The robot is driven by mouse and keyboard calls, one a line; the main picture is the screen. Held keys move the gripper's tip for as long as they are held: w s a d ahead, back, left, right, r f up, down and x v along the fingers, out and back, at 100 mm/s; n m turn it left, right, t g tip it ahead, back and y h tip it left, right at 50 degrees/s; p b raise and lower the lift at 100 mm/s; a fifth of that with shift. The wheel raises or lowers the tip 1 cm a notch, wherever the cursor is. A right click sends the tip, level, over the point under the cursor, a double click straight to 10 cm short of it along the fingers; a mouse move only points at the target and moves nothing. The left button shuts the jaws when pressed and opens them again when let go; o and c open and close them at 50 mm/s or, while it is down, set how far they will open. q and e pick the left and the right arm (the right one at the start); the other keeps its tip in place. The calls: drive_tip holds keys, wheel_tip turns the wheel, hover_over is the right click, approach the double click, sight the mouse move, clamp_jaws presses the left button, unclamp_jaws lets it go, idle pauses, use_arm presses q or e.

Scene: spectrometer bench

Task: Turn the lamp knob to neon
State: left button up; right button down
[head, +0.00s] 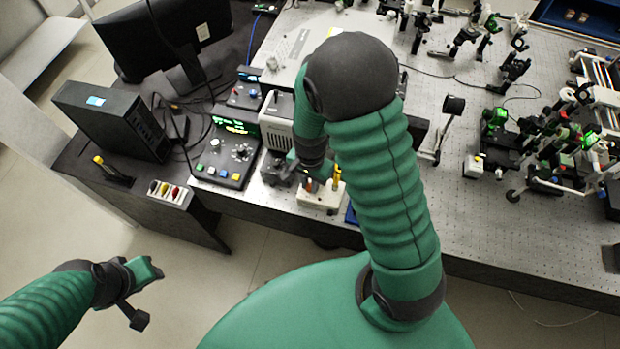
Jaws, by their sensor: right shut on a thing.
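My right arm arches over the bench, and its wrist points down at the front edge. My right gripper (281,172) is shut at the lower front of a pale vented box (277,125), which looks like the lamp unit. The lamp knob is hidden by the gripper and too small to make out, so I cannot read its setting. My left gripper (145,293) is open and empty, out over the floor to the left of my body.
A control box (226,150) with a green display and coloured buttons stands left of the lamp unit. A small white block (320,196) with coloured pieces sits just right of the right gripper. A black tower (110,118) is further left. Optics mounts crowd the right side.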

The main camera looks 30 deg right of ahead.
sight(309, 185)
drive_tip(key=shift+w+r+m+p, duration=0.1)
drive_tip(key=shift+m+p, duration=0.45)
drive_tip(key=shift+m, duration=0.4)
drive_tip(key=shift+w+r+m+p, duration=0.1)
drive_tip(key=shift+m+p, duration=0.4)
drive_tip(key=shift+m, duration=0.45)
drive_tip(key=c, duration=1.3)
unclamp_jaws()
drive_tip(key=shift+s+f, duration=0.1)
wheel_tip(309, 185, up, 17)
drive_tip(key=p, duration=0.1)
drive_tip(key=shift+f, duration=0.15)
